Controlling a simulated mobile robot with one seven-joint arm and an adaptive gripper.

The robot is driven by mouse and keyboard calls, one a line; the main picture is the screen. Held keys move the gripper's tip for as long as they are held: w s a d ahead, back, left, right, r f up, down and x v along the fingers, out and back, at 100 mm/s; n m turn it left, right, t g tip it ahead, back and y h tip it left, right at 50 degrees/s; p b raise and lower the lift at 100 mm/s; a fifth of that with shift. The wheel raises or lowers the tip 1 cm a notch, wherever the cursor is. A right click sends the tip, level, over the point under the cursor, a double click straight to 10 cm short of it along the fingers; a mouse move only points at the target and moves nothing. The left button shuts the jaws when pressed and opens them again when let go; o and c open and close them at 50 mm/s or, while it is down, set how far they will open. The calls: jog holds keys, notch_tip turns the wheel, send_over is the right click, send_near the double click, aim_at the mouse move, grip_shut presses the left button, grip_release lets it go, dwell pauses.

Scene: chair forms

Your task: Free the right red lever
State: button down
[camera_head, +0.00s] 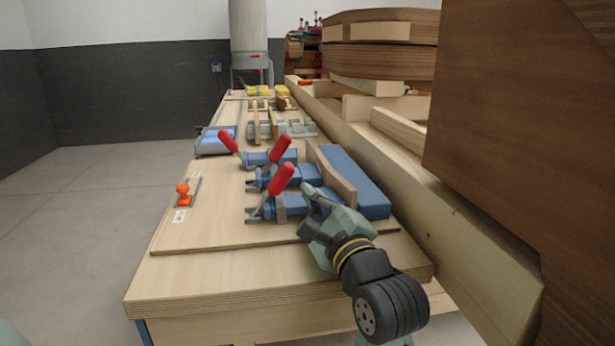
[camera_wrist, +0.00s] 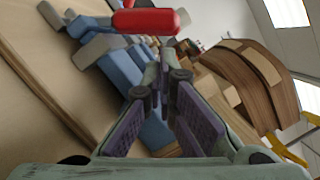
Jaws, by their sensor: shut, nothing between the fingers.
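The middle red lever (camera_head: 279,148) and the far red lever (camera_head: 228,142) are also raised at an angle. My gripper (camera_head: 308,190) is over the nearest blue clamp, just right of the nearest lever. In the wrist view, my gripper (camera_wrist: 160,75) is shut and empty, with a red lever (camera_wrist: 150,21) beyond the fingertips, apart from them.
A large brown panel (camera_head: 520,110) and stacked wood crowd the right. The bench front (camera_head: 230,265) is clear.

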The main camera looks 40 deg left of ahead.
jog(key=shift+x, duration=1.5)
jog(key=shift+r+p, duration=0.15)
jog(key=shift+p, duration=0.25)
